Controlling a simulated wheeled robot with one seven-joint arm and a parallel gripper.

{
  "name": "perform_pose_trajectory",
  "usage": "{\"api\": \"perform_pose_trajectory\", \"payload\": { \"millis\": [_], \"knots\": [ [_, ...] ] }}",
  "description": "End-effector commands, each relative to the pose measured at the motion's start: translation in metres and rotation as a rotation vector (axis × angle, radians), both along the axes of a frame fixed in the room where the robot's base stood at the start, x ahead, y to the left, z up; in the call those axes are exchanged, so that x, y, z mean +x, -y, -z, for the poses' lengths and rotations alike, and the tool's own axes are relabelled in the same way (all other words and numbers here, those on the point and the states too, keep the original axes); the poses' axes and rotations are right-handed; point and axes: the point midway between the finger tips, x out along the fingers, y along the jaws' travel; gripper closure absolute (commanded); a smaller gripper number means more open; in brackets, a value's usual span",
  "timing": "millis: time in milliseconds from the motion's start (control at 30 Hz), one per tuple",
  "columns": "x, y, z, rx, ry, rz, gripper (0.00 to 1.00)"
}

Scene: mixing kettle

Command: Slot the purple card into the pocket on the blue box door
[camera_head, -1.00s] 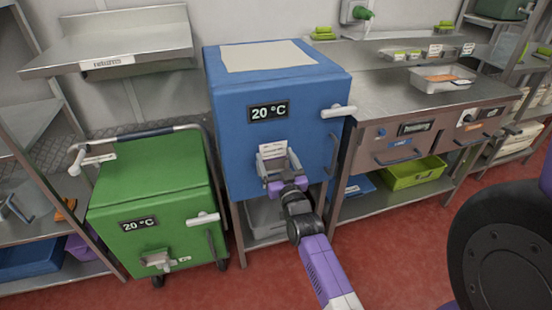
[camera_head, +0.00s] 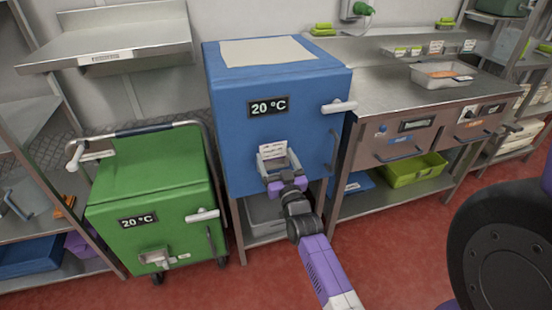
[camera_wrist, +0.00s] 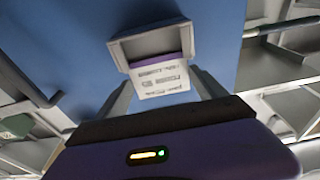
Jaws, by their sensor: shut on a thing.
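The blue box (camera_head: 290,120) stands at the centre of the head view, its door facing me with a 20 °C display. The grey pocket (camera_head: 272,150) is on the lower part of the door; it also shows in the wrist view (camera_wrist: 122,52). The card (camera_wrist: 163,77), white and printed with a purple strip, is at the pocket's opening in the wrist view. I cannot tell how deep it sits in the pocket. My gripper (camera_wrist: 163,92) is in front of the pocket, its two grey fingers at the card's sides, shut on the card. In the head view the gripper (camera_head: 280,172) partly covers the pocket.
A green box (camera_head: 155,195) on a wheeled cart stands to the left, with its own pocket. A steel counter (camera_head: 400,90) with drawers stands to the right, a lime crate (camera_head: 412,172) below. The blue door has a latch handle (camera_head: 339,106) at right.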

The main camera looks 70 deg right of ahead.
Motion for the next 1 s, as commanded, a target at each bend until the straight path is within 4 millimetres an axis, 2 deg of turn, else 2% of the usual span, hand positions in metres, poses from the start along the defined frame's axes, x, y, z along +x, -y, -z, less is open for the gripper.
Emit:
{"api": "perform_pose_trajectory", "payload": {
  "millis": [833, 867, 933, 1000],
  "knots": [
    [0.000, 0.000, 0.027, 0.010, -0.007, -0.001, 0.63],
    [0.000, -0.001, 0.027, 0.011, -0.008, 0.000, 0.14],
    [0.000, -0.001, 0.028, 0.011, -0.008, 0.000, 0.00],
    [-0.001, -0.001, 0.028, 0.011, -0.008, 0.000, 0.00]
  ]
}}
